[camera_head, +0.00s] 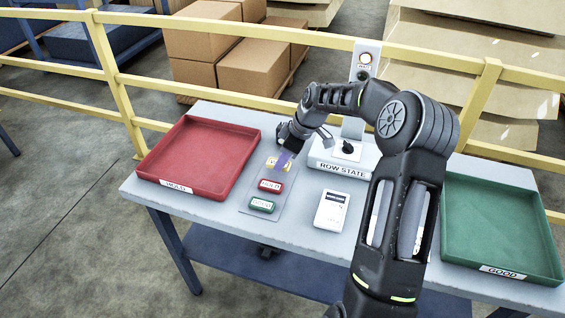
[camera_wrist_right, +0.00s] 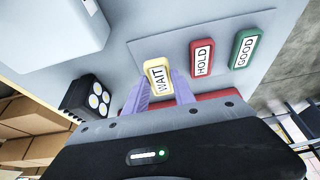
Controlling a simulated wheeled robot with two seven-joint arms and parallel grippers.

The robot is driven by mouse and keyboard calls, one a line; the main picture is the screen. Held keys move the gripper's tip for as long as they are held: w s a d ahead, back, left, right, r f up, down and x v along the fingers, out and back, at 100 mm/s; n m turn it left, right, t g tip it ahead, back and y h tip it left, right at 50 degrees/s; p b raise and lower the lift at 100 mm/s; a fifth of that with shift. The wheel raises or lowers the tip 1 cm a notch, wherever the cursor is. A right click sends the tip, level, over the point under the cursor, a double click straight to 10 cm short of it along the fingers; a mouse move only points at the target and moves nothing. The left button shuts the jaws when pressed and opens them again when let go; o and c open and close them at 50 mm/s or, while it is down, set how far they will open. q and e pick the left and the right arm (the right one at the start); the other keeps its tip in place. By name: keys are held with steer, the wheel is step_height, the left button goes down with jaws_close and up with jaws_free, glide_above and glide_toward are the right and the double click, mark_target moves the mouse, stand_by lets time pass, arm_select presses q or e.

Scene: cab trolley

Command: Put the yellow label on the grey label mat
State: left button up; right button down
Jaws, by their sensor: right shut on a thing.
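The yellow label (camera_head: 272,162), marked WAIT in the wrist view (camera_wrist_right: 157,76), is between the purple fingers of my right gripper (camera_head: 284,160). The gripper is shut on it, with a finger on each side. The label is over the far end of the grey label mat (camera_head: 287,190), in line with the red HOLD label (camera_head: 270,186) and the green GOOD label (camera_head: 262,205). The mat also shows in the wrist view (camera_wrist_right: 179,58). I cannot tell whether the yellow label touches the mat. My left gripper is out of view.
A red tray (camera_head: 212,137) stands left of the mat and a green tray (camera_head: 500,225) at the right. A yellow railing (camera_head: 225,30) runs behind the table.

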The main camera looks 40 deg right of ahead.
steer(key=shift+f, duration=0.95)
steer(key=shift+f, duration=0.2)
steer(key=c, duration=1)
jaws_free()
steer(key=shift+c, duration=0.2)
steer(key=shift+r, duration=0.1)
